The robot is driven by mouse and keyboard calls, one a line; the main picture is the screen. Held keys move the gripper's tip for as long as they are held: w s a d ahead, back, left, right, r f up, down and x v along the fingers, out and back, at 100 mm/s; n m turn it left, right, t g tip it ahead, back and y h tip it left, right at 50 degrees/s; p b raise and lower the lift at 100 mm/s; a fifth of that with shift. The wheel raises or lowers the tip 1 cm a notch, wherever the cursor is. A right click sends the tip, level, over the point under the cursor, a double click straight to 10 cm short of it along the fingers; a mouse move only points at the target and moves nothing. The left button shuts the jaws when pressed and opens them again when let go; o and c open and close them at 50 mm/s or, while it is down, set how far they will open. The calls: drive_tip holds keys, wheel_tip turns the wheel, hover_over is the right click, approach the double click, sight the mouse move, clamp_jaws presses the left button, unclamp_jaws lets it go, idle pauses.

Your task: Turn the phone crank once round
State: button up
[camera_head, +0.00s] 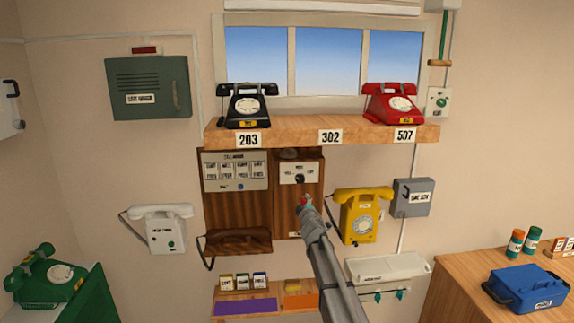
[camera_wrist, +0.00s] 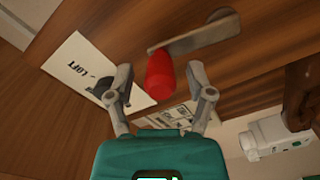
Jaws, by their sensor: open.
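The phone crank shows in the wrist view as a flat metal arm (camera_wrist: 195,40) on a wooden panel (camera_wrist: 265,30), with a red handle (camera_wrist: 160,75) at its end. My gripper (camera_wrist: 159,82) is open, with one finger on each side of the red handle in that view. I cannot tell whether either finger touches it. In the head view my gripper (camera_head: 305,207) is in front of the right part of the brown wooden wall phone (camera_head: 313,220).
Above is a shelf (camera_head: 290,130) with a black phone (camera_head: 246,106) and a red phone (camera_head: 393,104). A yellow phone (camera_head: 359,215) hangs close to the right. A white label plate (camera_wrist: 95,70) lies beside my left finger. A small low shelf (camera_head: 265,313) is below.

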idle(0.3)
drive_tip(key=s, duration=0.7)
drive_tip(key=shift+d, duration=0.4)
idle(0.4)
drive_tip(key=s+d+f+m+g+h+b, duration=0.1)
drive_tip(key=s+d+f+m+g+h, duration=0.25)
drive_tip(key=s+d+f+m, duration=0.3)
drive_tip(key=s+d+f+m+g+h, duration=0.25)
drive_tip(key=s+d+f+g, duration=0.35)
drive_tip(key=s, duration=0.4)
drive_tip(key=s+a+f+m+g+y, duration=0.1)
drive_tip(key=s+f+g, duration=0.3)
drive_tip(key=s, duration=0.7)
drive_tip(key=s+a+f+m+g+y+b, duration=0.1)
drive_tip(key=s+f+m+g+y, duration=0.2)
drive_tip(key=s, duration=0.9)
drive_tip(key=shift+s+a+f+g, duration=0.2)
drive_tip(key=shift+f+g, duration=0.35)
drive_tip(key=shift+g, duration=0.2)
drive_tip(key=shift+c, duration=0.4)
